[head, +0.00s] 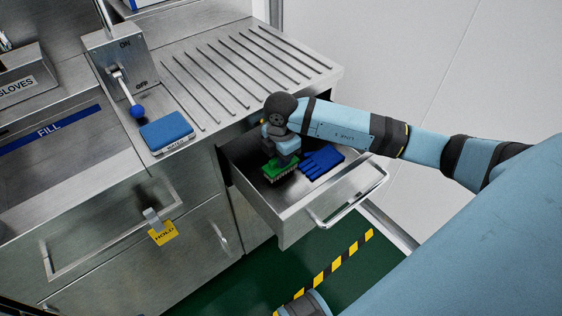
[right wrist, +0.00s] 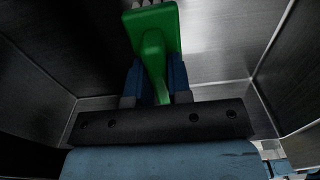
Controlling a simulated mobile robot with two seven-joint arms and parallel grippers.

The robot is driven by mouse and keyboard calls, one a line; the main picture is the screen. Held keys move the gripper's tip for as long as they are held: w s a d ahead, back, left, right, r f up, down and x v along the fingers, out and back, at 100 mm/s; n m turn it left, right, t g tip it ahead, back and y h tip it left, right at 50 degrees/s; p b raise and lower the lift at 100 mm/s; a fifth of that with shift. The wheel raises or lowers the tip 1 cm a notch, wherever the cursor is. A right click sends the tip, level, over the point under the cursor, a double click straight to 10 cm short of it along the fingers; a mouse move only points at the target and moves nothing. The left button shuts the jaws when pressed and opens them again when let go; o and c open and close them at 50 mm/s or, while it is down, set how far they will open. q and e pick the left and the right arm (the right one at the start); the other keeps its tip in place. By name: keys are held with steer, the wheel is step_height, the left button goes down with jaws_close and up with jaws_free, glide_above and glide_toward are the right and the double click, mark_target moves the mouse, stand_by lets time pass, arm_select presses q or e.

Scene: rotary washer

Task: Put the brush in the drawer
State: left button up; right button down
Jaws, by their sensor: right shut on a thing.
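The green brush (head: 281,170) is inside the open metal drawer (head: 290,225), with its pale bristles facing down. My right gripper (head: 284,155) is shut on the brush's handle, reaching into the drawer from above. In the right wrist view the green brush (right wrist: 155,45) sits between my right gripper's fingers (right wrist: 156,85), with drawer walls around it. I cannot tell whether the bristles touch the drawer floor. My left gripper is not in view.
Blue gloves (head: 322,161) lie in the drawer beside the brush. A blue sponge (head: 166,132) lies on the counter near a lever with a blue knob (head: 137,111). A ribbed drainboard (head: 235,65) is above the drawer. A yellow HOLD tag (head: 162,233) hangs at the left.

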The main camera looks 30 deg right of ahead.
steer(key=shift+f, duration=0.75)
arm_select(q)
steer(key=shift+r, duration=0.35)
arm_select(e)
steer(key=shift+f, duration=0.15)
steer(key=c, duration=1.1)
jaws_free()
steer(key=shift+f, duration=0.1)
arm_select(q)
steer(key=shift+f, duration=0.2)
arm_select(e)
steer(key=shift+o, duration=0.2)
step_height(320, 180, up, 12)
steer(key=shift+r+p, duration=0.1)
steer(key=shift+p, duration=1.15)
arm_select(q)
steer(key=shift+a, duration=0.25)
arm_select(e)
steer(key=shift+r, duration=0.1)
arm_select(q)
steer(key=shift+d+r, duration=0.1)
